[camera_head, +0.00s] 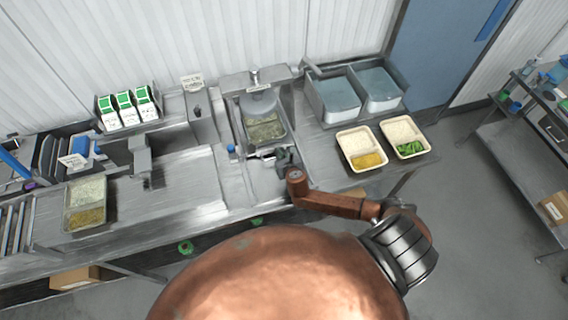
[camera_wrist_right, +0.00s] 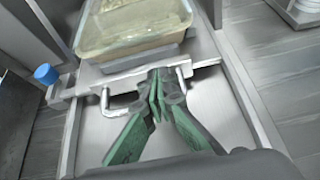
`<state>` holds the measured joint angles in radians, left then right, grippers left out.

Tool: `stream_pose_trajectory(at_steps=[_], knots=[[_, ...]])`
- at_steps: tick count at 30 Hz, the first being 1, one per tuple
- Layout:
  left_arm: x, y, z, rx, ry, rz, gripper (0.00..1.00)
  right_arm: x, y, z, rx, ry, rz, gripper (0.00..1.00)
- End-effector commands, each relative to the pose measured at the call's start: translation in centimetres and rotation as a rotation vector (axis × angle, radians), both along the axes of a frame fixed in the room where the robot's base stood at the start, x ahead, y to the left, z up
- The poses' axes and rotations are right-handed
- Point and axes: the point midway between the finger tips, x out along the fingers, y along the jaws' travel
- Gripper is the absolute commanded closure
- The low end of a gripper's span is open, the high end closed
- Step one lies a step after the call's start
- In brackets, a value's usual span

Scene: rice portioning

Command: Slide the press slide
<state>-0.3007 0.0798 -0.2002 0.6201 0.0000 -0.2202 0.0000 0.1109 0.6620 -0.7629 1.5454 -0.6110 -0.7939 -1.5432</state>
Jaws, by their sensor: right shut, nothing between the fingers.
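The press slide (camera_wrist_right: 118,70) is a metal carriage with a handle on its front, set between two side rails. A clear container (camera_wrist_right: 135,38) with pale contents sits on it. In the head view the container (camera_head: 265,128) is under the press (camera_head: 258,98). My right gripper (camera_wrist_right: 160,88) is shut and empty, its green fingers at the slide's front between the two handle posts (camera_wrist_right: 184,82). The fingers hide the middle of the handle, so contact is unclear. In the head view the right gripper (camera_head: 284,160) is at the slide's front. My left gripper is not in view.
A blue knob (camera_wrist_right: 46,74) stands left of the slide. A filled container (camera_head: 75,219) is at far left. The steel counter (camera_head: 185,185) between is mostly bare.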

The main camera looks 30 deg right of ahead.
Motion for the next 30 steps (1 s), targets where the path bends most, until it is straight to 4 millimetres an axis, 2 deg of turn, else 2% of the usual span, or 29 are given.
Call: stream_pose_trajectory(at_steps=[1,3,6,9,23,30], knots=[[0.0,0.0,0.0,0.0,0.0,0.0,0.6,1.7,-0.4,0.2,-0.002,-0.005,0.0,1.0],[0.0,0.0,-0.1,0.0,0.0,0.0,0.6,3.3,-0.8,0.1,-0.002,-0.002,0.0,1.0],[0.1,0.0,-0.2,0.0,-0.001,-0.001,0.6,5.0,-1.1,-0.1,0.0,0.0,0.0,1.0],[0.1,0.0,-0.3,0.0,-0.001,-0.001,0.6,5.8,-1.3,-0.1,0.0,0.0,0.0,1.0],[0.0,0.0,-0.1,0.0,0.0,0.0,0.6,6.1,-1.4,0.3,0.0,-0.003,0.0,1.0],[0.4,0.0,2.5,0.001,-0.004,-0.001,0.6,4.7,-0.4,1.9,0.001,0.0,0.008,1.0]])
